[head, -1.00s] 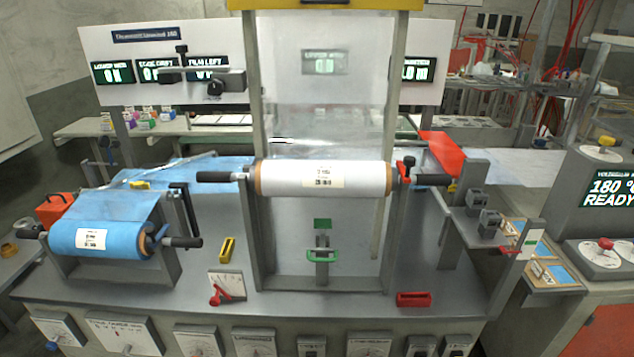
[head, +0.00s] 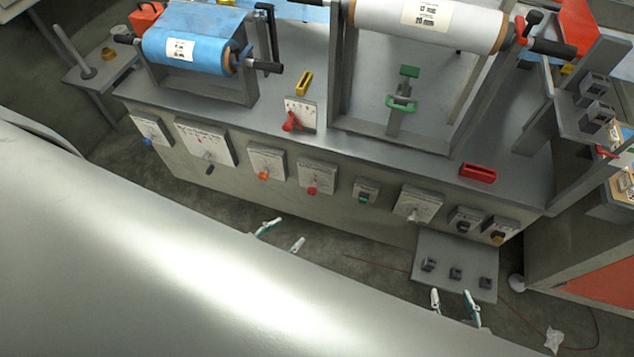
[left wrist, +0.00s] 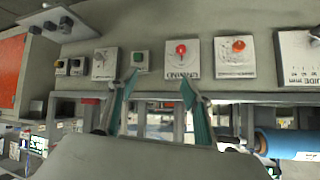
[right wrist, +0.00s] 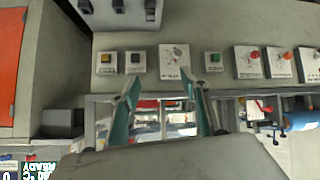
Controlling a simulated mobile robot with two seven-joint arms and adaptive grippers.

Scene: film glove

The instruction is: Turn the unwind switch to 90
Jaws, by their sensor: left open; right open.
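The bench front carries a row of control plates with unreadable labels, so I cannot tell which is the unwind switch. They include an orange knob (head: 263,176), a red knob (head: 312,190), a green switch (head: 363,198) and a pale knob (head: 412,213). My left gripper (head: 282,236) is open and empty, apart from the bench front. In the left wrist view the red knob (left wrist: 181,49) and green switch (left wrist: 141,58) lie beyond its fingers. My right gripper (head: 454,300) is open and empty. The pale knob (right wrist: 176,54) lies beyond it in the right wrist view.
A blue film roll (head: 190,50) and a white roll (head: 430,22) are mounted above the bench. A red lever plate (head: 299,113) stands on top. A pedal plate (head: 455,268) lies low near my right gripper. The floor between the grippers looks clear.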

